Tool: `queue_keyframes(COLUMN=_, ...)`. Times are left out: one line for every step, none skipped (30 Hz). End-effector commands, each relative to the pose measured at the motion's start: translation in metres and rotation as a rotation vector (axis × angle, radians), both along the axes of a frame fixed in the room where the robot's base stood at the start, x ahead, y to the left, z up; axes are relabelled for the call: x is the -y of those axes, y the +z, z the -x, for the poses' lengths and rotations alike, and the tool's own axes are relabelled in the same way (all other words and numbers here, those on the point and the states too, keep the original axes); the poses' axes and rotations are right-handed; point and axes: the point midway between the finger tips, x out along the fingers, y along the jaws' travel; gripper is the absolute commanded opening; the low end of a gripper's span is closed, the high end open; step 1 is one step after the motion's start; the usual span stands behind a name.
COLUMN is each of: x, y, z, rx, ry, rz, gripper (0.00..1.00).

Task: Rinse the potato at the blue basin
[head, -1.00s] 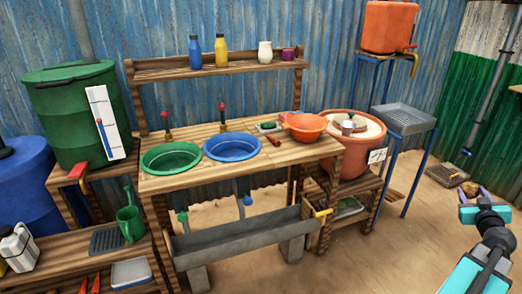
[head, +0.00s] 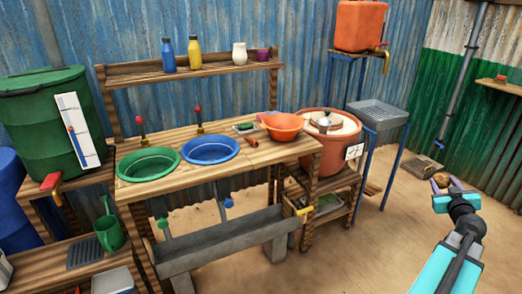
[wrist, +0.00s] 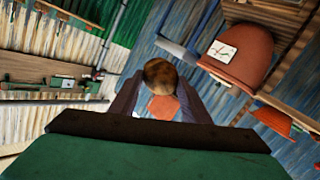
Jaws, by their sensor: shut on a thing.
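The blue basin (head: 210,151) is set in the wooden bench, between the green basin and the orange bowl. A red-knobbed tap (head: 199,120) stands behind it. My gripper (head: 446,182) is at the right of the head view, well away from the bench. It is shut on the brown potato (head: 441,179), which also shows between the fingers in the wrist view (wrist: 160,74). The potato is held in the air, clear of any surface.
The green basin (head: 148,164) is left of the blue one. An orange bowl (head: 284,126) sits on the bench's right part. A clay pot (head: 333,150) and a grey tray stand (head: 377,113) are between bench and gripper. A grey trough (head: 222,242) runs below. Open floor lies in front.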

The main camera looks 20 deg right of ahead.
Motion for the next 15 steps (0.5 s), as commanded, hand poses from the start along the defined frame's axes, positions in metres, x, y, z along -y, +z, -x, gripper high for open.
queue_keyframes(x=-0.003, y=0.000, z=-0.003, rx=0.001, ry=0.008, rz=-0.001, gripper=0.19)
queue_keyframes(x=-0.004, y=-0.001, z=-0.006, rx=0.000, ry=0.013, rz=-0.001, gripper=0.19)
queue_keyframes(x=-0.007, y=-0.002, z=-0.009, rx=0.001, ry=0.023, rz=-0.001, gripper=0.19)
queue_keyframes(x=-0.010, y=-0.003, z=-0.013, rx=0.000, ry=0.031, rz=0.000, gripper=0.19)
queue_keyframes(x=-0.014, y=-0.003, z=-0.018, rx=0.001, ry=0.042, rz=0.000, gripper=0.19)
queue_keyframes(x=-0.020, y=-0.005, z=-0.025, rx=0.001, ry=0.060, rz=-0.001, gripper=0.18)
queue_keyframes(x=-0.025, y=-0.006, z=-0.031, rx=0.000, ry=0.076, rz=-0.002, gripper=0.18)
queue_keyframes(x=-0.031, y=-0.008, z=-0.037, rx=0.000, ry=0.091, rz=-0.002, gripper=0.18)
queue_keyframes(x=-0.039, y=-0.009, z=-0.046, rx=0.000, ry=0.115, rz=-0.001, gripper=0.18)
queue_keyframes(x=-0.046, y=-0.011, z=-0.054, rx=0.000, ry=0.135, rz=-0.001, gripper=0.18)
queue_keyframes(x=-0.053, y=-0.012, z=-0.061, rx=0.001, ry=0.156, rz=-0.002, gripper=0.18)
queue_keyframes(x=-0.063, y=-0.014, z=-0.072, rx=0.001, ry=0.184, rz=-0.001, gripper=0.18)
queue_keyframes(x=-0.072, y=-0.015, z=-0.080, rx=0.001, ry=0.208, rz=-0.001, gripper=0.18)
queue_keyframes(x=-0.080, y=-0.017, z=-0.088, rx=-0.001, ry=0.230, rz=-0.001, gripper=0.18)
queue_keyframes(x=-0.092, y=-0.019, z=-0.098, rx=0.001, ry=0.260, rz=-0.001, gripper=0.18)
